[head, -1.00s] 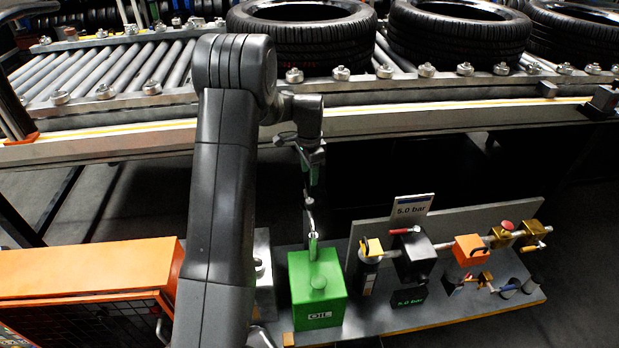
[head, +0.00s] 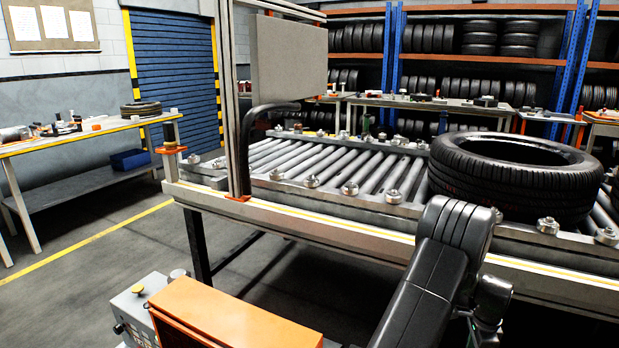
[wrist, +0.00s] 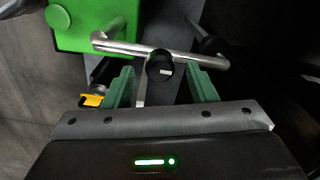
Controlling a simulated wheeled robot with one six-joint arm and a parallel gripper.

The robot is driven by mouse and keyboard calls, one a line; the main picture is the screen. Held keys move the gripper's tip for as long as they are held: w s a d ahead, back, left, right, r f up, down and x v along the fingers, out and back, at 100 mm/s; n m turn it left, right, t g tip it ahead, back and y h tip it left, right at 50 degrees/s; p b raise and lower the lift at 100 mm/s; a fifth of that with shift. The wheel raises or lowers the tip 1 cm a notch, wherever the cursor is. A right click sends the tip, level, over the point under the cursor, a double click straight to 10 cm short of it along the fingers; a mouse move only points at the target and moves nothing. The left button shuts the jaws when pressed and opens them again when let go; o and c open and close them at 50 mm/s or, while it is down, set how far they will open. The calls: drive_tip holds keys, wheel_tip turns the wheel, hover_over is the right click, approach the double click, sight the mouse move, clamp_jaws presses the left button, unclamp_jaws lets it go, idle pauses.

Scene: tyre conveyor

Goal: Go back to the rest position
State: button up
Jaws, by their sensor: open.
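My gripper (wrist: 162,85) shows in the wrist view with its two green fingers spread apart. A metal lever with a black knob (wrist: 160,66) lies in the view between and beyond the fingers; I cannot tell whether they touch it. The green oil box (wrist: 85,25) is at the upper left of the wrist view. In the head view my arm is at the lower right, and the gripper end is out of the picture.
A roller conveyor (head: 300,215) crosses the head view with a tyre (head: 515,175) on its right part. A grey panel (head: 288,58) hangs over the conveyor. An orange-topped box (head: 235,320) stands in front. A workbench (head: 85,135) is at left, with open floor between.

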wheel_tip(320, 180, down, 4)
drive_tip(key=shift+r, duration=0.25)
